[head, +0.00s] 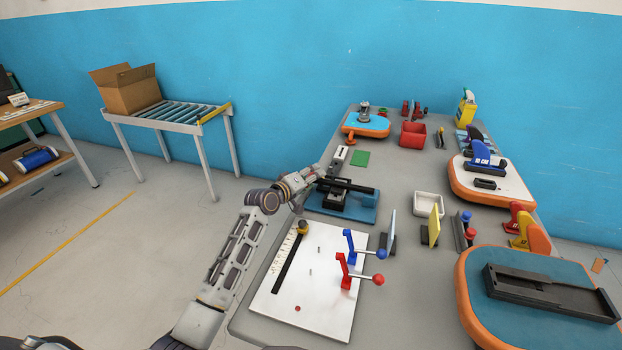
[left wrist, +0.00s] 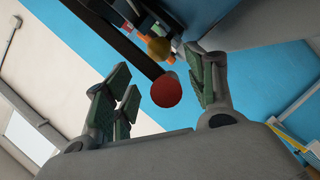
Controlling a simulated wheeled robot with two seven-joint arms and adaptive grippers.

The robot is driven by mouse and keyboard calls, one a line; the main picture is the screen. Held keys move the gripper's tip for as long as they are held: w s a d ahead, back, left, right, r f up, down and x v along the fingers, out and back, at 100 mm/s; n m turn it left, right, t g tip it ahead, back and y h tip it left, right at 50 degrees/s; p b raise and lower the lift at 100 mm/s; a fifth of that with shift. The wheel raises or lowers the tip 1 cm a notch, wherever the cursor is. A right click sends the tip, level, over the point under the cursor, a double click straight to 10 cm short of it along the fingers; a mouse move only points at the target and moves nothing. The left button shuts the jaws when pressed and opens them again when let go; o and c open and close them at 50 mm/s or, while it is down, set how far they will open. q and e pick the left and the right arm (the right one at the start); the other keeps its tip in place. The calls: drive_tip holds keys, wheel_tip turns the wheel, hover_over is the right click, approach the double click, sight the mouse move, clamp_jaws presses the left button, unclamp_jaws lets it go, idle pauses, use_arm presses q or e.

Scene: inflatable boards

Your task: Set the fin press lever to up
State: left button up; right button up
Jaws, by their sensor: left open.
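The fin press (head: 352,188) appears to be the black device on a blue base (head: 368,213) near the middle of the table's left side. A long black bar (left wrist: 125,43) and a red ball knob (left wrist: 166,91) show in the left wrist view; they look like its lever. My left gripper (head: 322,178) is at the left end of the press. It is open, with the red knob between its spread fingers and no clear grip on it. In the head view the knob is hidden by the gripper. My right gripper is out of view.
A white board (head: 325,318) with a blue lever (head: 350,247) and a red lever (head: 345,272) lies in front of the press. Small upright panels (head: 390,232) and a white tray (head: 428,204) stand to the right.

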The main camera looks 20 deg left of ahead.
use_arm(q)
clamp_jaws()
idle(0.4)
